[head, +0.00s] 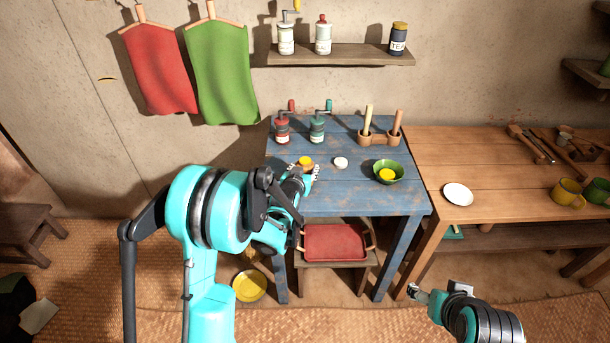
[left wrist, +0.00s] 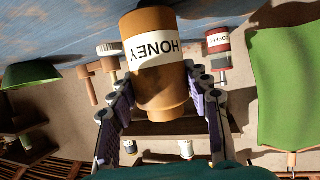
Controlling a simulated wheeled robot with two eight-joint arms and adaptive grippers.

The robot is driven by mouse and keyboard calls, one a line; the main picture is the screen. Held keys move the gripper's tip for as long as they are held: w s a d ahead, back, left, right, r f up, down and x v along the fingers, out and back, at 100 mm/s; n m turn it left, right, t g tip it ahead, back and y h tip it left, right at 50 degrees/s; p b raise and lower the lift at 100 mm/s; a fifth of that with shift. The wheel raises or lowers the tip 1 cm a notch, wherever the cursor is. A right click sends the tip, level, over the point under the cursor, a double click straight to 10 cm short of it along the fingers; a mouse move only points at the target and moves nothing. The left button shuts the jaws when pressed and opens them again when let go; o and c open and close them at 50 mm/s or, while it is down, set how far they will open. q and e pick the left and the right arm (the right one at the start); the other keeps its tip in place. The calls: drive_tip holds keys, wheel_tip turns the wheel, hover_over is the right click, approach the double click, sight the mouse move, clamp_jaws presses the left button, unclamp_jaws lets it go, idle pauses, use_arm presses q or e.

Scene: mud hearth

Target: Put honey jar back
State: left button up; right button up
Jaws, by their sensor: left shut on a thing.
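The honey jar (left wrist: 158,85) is orange-brown with a white HONEY label. It sits between the fingers of my left gripper (left wrist: 160,98), which is shut on it. The label reads upside down in the left wrist view. In the head view, the jar's yellow-orange top (head: 305,161) shows at my left gripper (head: 303,171), over the left part of the blue table (head: 350,198). I cannot tell whether the jar's base touches the table. My right gripper (head: 437,291) is low at the right, apart from the tables, with its fingers spread and nothing visible between them.
A wall shelf (head: 345,56) holds a TEA jar (head: 398,40) at its right and two white grinders, with bare room between. On the blue table are red and green grinders (head: 317,131), a small white item (head: 341,163), a green bowl (head: 388,166) and a wooden utensil holder (head: 379,138).

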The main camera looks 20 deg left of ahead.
use_arm(q)
drive_tip(key=shift+f, duration=0.6)
drive_tip(key=shift+f, duration=0.2)
drive_tip(key=o, duration=1.2)
drive_tip(key=shift+r, duration=0.1)
